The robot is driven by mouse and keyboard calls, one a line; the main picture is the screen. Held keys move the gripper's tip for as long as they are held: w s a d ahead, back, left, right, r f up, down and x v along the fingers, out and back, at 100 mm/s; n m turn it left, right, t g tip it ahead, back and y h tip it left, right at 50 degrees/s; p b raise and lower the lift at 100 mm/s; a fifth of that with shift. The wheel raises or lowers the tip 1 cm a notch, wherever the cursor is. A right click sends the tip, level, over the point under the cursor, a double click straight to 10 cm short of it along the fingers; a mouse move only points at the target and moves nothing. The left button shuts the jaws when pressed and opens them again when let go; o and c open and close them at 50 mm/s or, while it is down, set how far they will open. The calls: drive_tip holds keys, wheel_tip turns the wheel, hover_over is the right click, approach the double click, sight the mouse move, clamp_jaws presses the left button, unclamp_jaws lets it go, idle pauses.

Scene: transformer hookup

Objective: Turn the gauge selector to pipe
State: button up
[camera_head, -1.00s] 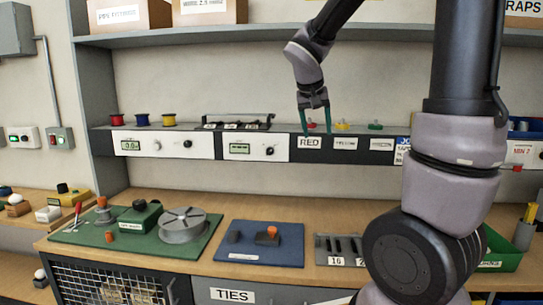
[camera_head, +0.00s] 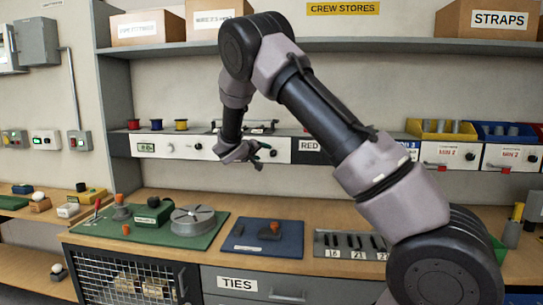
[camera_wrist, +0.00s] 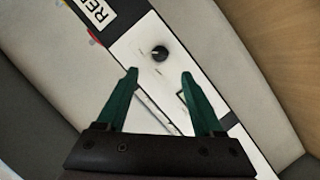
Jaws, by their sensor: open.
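A round black knob (camera_wrist: 160,53) sits on a white panel (camera_wrist: 190,60) beside the RED label in the wrist view. A pale mark shows on the knob, but I cannot read the panel's small lettering. My gripper (camera_wrist: 158,73) is open and empty, its green fingers pointing at this panel. The knob appears beyond the fingertips, roughly centred between them. In the head view my gripper (camera_head: 263,154) is in front of the right white panel (camera_head: 305,158) and hides much of it. The left white panel (camera_head: 172,155) has a green display and a black knob (camera_head: 198,146).
The RED label (camera_head: 309,146) is just right of the panel. Coloured spools (camera_head: 157,125) stand on the ledge above the panels. Below, the bench holds a green mat (camera_head: 90,228) with a round grey device and a blue mat (camera_head: 285,240). Yellow and blue bins (camera_head: 440,130) are at right.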

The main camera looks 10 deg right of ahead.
sight(272, 154)
drive_tip(key=x, duration=0.9)
drive_tip(key=shift+s+r, duration=0.1)
clamp_jaws()
